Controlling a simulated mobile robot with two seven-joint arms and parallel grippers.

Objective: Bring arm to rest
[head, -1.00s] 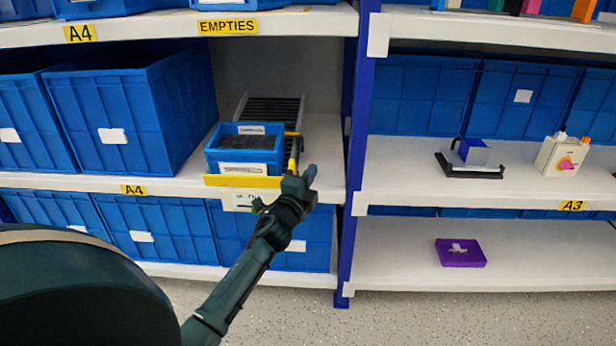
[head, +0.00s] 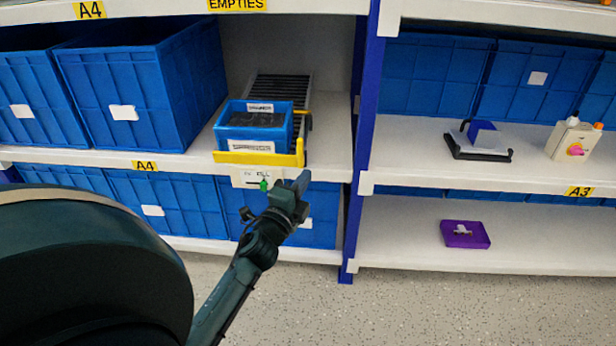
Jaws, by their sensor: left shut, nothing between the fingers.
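My left arm reaches in from the bottom of the head view. Its gripper (head: 301,184) is shut and empty, and it points up in front of the lower left shelf. My right gripper is not in view.
A small blue bin (head: 253,127) sits on a roller track with a yellow front stop (head: 259,158), just above my gripper. A blue upright post (head: 366,130) divides the shelves. A purple tray (head: 466,234) lies on the lower right shelf. The floor (head: 440,310) in front is clear.

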